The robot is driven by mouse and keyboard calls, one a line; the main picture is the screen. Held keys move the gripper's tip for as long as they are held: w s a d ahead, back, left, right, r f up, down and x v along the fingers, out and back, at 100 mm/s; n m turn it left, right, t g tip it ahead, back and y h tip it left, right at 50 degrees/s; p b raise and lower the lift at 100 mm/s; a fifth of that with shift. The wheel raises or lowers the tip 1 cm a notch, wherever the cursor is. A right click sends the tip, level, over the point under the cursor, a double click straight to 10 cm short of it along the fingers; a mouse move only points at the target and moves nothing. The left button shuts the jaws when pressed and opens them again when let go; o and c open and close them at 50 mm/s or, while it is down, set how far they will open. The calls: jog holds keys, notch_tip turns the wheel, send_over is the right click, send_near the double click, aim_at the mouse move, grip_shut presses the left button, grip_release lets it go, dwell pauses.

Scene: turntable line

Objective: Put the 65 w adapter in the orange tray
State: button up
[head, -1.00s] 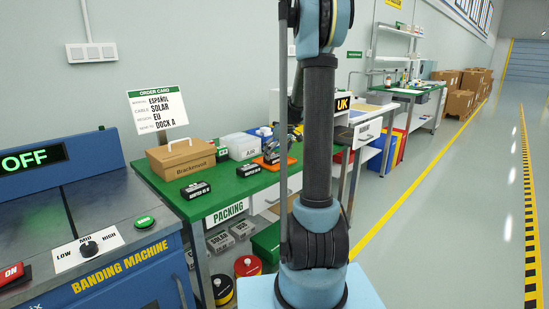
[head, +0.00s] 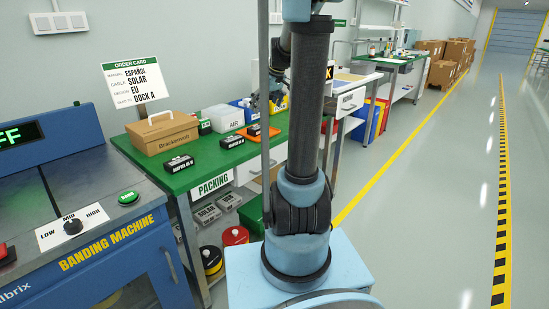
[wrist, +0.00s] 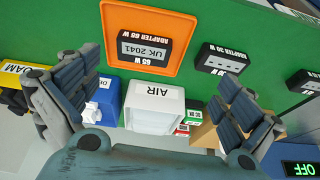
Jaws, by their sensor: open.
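The 65 W adapter (wrist: 145,48), a black block with a grey UK 2041 label, lies inside the orange tray (wrist: 118,69) in the wrist view. In the head view the tray (head: 274,132) is on the green bench, with the dark adapter (head: 254,130) in it. My gripper (wrist: 152,100) is open, its two fingers wide apart with nothing between them. The adapter is apart from both fingers. In the head view my arm partly hides the gripper and the tray's surroundings.
Two other black adapters (head: 180,164) (head: 232,141) lie on the green bench. A brown Brackenmoor box (head: 162,133), a white AIR box (head: 222,118) and blue bins stand behind. The banding machine (head: 80,220) is at left; the floor at right is clear.

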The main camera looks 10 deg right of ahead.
jog(key=s+a+f+m+h, duration=0.1)
jog(key=s+f+m, duration=0.1)
jog(key=s, duration=0.8)
jog(key=s+a+f+m, duration=0.1)
jog(key=s+a+f, duration=0.1)
jog(key=s, duration=0.8)
jog(key=s+f+m, duration=0.1)
jog(key=s+f, duration=0.4)
jog(key=s, duration=0.3)
jog(key=s+f+m+g+h, duration=0.1)
jog(key=s+f+m, duration=0.1)
jog(key=s+f, duration=0.3)
jog(key=shift+s+d+f, duration=0.25)
jog(key=shift+s, duration=1.55)
